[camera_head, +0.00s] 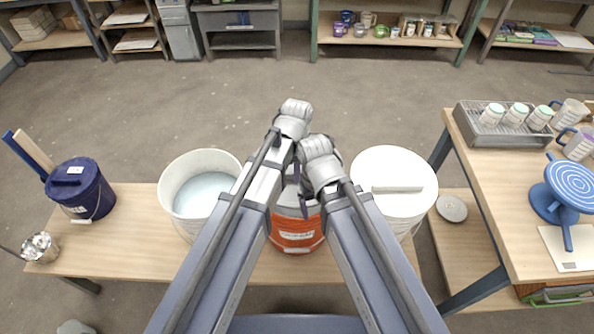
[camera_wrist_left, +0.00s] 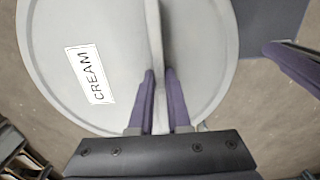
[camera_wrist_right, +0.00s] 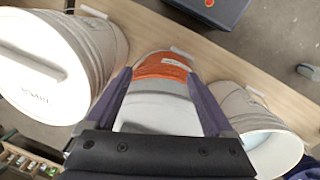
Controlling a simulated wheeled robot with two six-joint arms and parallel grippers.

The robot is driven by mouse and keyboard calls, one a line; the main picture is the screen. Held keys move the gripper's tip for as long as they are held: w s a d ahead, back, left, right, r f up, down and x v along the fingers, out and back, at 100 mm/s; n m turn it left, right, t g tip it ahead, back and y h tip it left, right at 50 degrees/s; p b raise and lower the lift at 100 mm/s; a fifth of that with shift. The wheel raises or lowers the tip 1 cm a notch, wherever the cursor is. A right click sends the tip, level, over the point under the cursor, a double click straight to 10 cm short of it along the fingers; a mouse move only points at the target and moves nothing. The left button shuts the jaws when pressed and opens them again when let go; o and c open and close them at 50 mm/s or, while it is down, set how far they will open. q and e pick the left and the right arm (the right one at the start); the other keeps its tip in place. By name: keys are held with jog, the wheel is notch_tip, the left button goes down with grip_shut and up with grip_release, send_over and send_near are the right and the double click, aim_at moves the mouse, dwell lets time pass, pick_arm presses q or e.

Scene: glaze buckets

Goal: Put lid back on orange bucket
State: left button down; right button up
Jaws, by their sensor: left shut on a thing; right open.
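The orange bucket (camera_head: 296,238) stands at the middle of the bench between two white buckets, its top largely hidden by my arms. It also shows in the right wrist view (camera_wrist_right: 162,66). My left gripper (camera_wrist_left: 160,75) is shut on the upright ridge handle of a round pale-grey lid (camera_wrist_left: 112,35) labelled CREAM. The head view hides most of this lid behind my arms, so I cannot tell its height over the bucket. My right gripper (camera_wrist_right: 167,75) is open, with the orange bucket beyond its fingers.
A white open bucket (camera_head: 181,215) with pale contents stands left, and a lidded white bucket (camera_head: 411,206) stands right. A navy bucket (camera_head: 83,200) and metal cup (camera_head: 40,246) are at the bench's left end. A table (camera_head: 487,185) with cups and a blue turntable (camera_head: 570,190) is at the right.

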pick_arm(q)
jog(key=shift+f+b, duration=1.75)
jog(key=shift+f, duration=0.35)
jog(key=shift+f+b, duration=0.8)
jog(key=shift+b, duration=0.05)
dwell(0.5)
jog(key=shift+c, duration=1.5)
grip_release()
jog(key=shift+r, duration=0.1)
jog(key=shift+r+p, duration=3.45)
jog(key=shift+p, duration=0.1)
